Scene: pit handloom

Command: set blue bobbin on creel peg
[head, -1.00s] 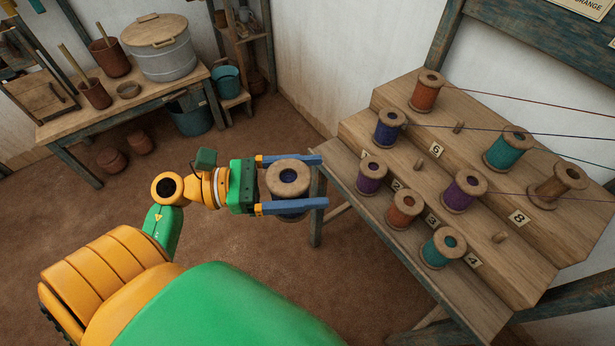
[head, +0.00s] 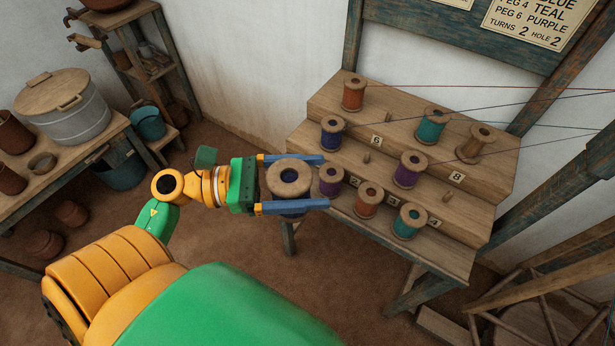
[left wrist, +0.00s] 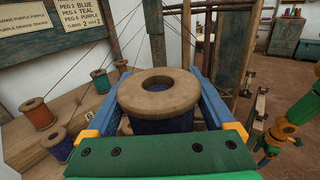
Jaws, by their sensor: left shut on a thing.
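My left gripper (head: 322,182) is shut on the blue bobbin (head: 290,176), which has wooden flanges and dark blue thread. It is held upright between the two blue fingers, in front of the creel's left end in the head view. The left wrist view shows the bobbin (left wrist: 158,95) close up between the fingers. The creel (head: 480,195) is a stepped wooden stand with numbered labels.
The creel bears several other bobbins: purple (head: 331,180) close beside the held one, blue (head: 332,132), orange (head: 368,200) and teal (head: 410,221). Threads run right from the creel. A sign (head: 537,25) hangs above. A bench with a lidded pot (head: 65,110) stands left.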

